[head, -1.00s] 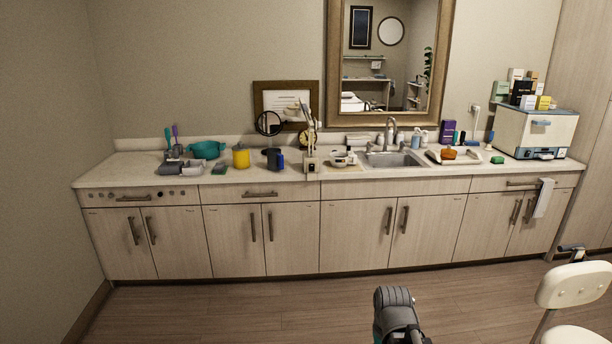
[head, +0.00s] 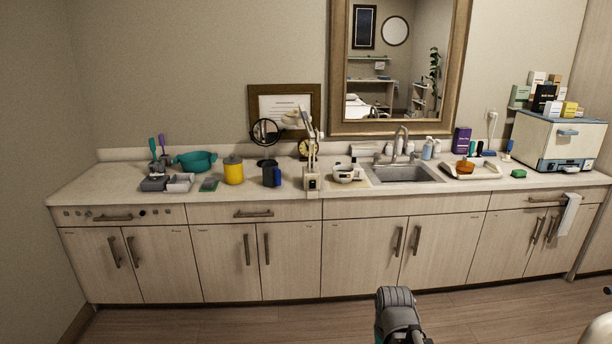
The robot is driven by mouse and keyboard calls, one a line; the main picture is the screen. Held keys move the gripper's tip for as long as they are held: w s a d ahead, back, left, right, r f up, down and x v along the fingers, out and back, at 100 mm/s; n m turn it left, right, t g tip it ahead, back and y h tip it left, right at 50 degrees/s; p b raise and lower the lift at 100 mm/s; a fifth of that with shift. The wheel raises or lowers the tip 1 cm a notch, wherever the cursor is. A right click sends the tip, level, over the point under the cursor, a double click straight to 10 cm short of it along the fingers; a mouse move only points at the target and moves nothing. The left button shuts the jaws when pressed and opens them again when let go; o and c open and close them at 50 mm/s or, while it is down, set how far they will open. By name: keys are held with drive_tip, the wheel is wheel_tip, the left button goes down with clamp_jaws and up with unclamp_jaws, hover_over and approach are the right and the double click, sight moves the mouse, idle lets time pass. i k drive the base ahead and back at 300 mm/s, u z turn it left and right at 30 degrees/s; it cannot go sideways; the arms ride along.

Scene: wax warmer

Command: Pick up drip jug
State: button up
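A dark grey jug with a blue handle (head: 271,174), which looks like the drip jug, stands upright on the counter in the head view, left of the middle. Its blue handle is on its right side. A yellow lidded canister (head: 233,171) stands to its left and a white lamp base (head: 312,182) to its right. Part of my arm shows at the bottom edge, in front of the cabinets and well short of the counter. My gripper is not in view, and nothing of mine touches the jug.
The counter (head: 90,188) also holds a teal bowl (head: 196,161), a grey tray (head: 168,183), a round mirror (head: 265,132) behind the jug, a white pot (head: 346,173) and a sink (head: 405,174). The floor (head: 250,319) before the cabinets is clear. A pale chair (head: 599,334) shows at lower right.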

sight(270, 173)
drive_tip(key=z, duration=0.05)
drive_tip(key=i, duration=2)
drive_tip(key=u, duration=1.65)
drive_tip(key=i, duration=0.1)
drive_tip(key=u, duration=0.75)
